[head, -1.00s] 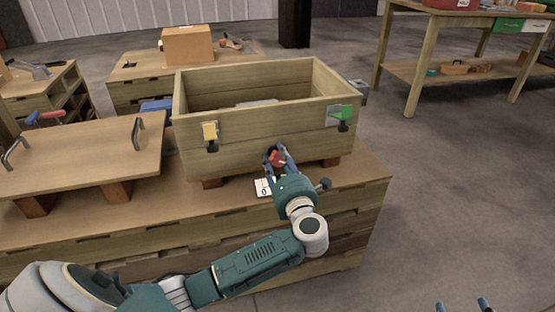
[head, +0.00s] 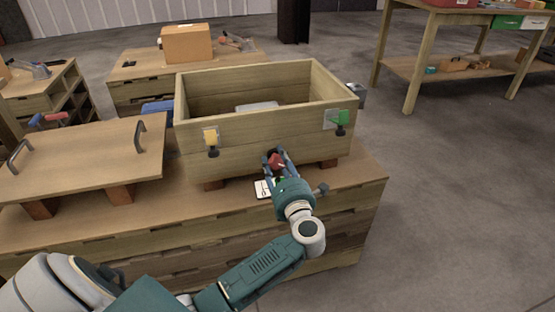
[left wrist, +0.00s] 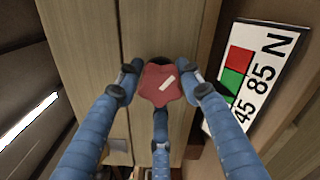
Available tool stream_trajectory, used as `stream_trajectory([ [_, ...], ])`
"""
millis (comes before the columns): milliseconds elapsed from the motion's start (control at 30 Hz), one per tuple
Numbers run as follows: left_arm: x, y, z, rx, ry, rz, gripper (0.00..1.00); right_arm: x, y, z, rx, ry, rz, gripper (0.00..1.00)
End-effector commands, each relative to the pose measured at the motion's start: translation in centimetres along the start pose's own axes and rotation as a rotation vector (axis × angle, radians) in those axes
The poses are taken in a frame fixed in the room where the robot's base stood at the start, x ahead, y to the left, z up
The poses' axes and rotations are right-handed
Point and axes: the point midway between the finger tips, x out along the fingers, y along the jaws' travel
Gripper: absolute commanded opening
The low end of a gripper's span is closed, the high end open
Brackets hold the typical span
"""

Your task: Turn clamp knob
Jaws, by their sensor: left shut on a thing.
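The clamp knob is red and star-shaped with a pale mark on its face. It shows in the left wrist view (left wrist: 160,84) and, partly hidden by fingers, in the head view (head: 275,161). It sits at the low front of the wooden crate (head: 255,137). My left gripper (head: 277,160) has its blue fingers closed around the knob; they also show in the left wrist view (left wrist: 165,95). A label plate (left wrist: 252,80) beside the knob carries a red and a green square and the marks 45, 85 and N. My right gripper is not in the head view now.
The crate has a yellow latch (head: 211,140) and a green latch (head: 339,119) on its front. A wooden lid (head: 85,155) with two handles rests on blocks to the left. Open floor lies to the right.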

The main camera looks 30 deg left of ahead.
Motion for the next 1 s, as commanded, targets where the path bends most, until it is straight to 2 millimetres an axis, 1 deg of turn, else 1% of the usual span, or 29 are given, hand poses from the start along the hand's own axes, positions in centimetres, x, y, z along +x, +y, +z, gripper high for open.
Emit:
stream_trajectory([
  [33,-0.1,-0.4,-0.8,0.008,0.017,-0.005,0.11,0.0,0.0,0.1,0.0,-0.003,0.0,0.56],
  [267,-0.1,-0.5,-0.9,0.008,0.017,-0.007,0.11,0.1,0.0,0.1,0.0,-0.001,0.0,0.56],
  [300,-0.1,-0.5,-0.9,0.008,0.018,-0.007,0.45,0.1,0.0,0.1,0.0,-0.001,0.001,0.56],
  [367,-0.1,-0.5,-0.9,0.008,0.016,-0.006,0.56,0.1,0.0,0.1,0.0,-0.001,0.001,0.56],
  [633,-0.1,-0.3,-0.5,0.003,0.009,-0.004,0.56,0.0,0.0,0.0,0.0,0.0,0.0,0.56],
  [733,-0.7,-0.3,-0.4,0.002,0.008,-0.005,0.56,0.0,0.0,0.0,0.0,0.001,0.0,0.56],
  [867,-2.6,-0.4,-0.4,0.0,0.008,-0.008,0.56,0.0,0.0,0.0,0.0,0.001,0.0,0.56],
  [1000,-5.7,-0.4,-0.6,0.002,0.012,-0.009,0.56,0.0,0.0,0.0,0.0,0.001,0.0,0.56],
])
